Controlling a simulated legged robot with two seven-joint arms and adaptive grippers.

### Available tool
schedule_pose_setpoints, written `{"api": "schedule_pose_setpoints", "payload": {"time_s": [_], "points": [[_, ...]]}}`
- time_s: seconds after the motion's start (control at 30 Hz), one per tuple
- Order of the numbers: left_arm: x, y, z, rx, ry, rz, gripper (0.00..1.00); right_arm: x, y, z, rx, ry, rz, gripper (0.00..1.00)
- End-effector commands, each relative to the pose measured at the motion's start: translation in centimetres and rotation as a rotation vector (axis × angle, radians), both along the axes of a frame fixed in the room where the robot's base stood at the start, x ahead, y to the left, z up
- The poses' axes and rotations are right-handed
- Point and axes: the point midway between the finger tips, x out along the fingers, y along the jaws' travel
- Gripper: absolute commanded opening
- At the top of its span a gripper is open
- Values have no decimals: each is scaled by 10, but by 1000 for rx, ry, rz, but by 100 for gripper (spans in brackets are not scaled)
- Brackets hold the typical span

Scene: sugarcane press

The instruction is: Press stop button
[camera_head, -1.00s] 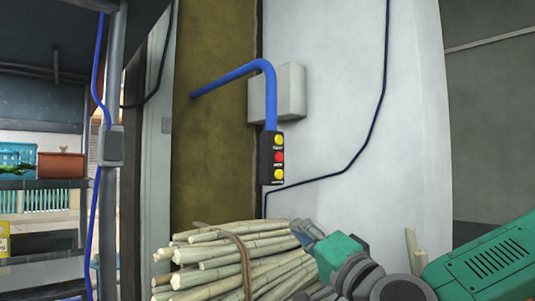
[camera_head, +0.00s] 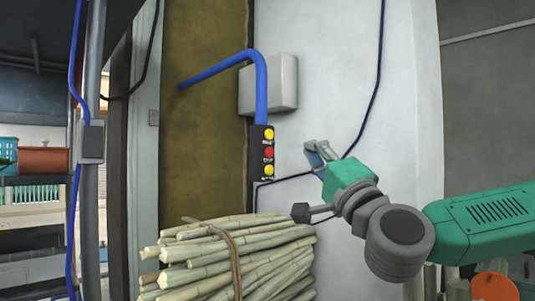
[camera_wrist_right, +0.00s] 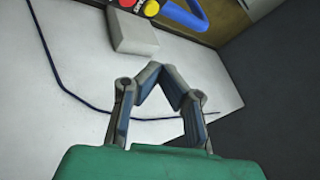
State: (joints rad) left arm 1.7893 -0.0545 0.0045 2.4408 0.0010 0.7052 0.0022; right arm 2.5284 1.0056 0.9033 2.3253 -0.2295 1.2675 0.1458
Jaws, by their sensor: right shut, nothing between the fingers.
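A black control box (camera_head: 262,153) hangs below a blue pipe in the head view. It carries a yellow button at the top, a red button (camera_head: 268,152) in the middle and a yellow button at the bottom. The labels are too small to read. My right gripper (camera_head: 313,146) is shut and empty, to the right of the box at about the height of the red button, and apart from it. In the right wrist view, the red button (camera_wrist_right: 127,3) shows at the top edge, beyond the closed fingertips (camera_wrist_right: 160,68). My left gripper is not in view.
A blue pipe (camera_head: 262,90) bends down to the box, in front of a grey wall box (camera_head: 280,84). A dark cable (camera_head: 367,120) runs along the white wall. A grey post (camera_head: 92,190) stands at the left.

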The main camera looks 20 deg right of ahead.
Motion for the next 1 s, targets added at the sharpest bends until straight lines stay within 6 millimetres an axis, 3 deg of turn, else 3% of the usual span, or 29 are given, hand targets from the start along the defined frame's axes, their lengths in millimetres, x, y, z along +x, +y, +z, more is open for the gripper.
{"api": "schedule_pose_setpoints", "payload": {"time_s": [0.5, 1.0], "points": [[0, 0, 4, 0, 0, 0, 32, 63, 26, 0, -3, 0, 2, 0], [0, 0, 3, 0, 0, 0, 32, 76, 27, 0, 0, -1, 2, 0]]}}
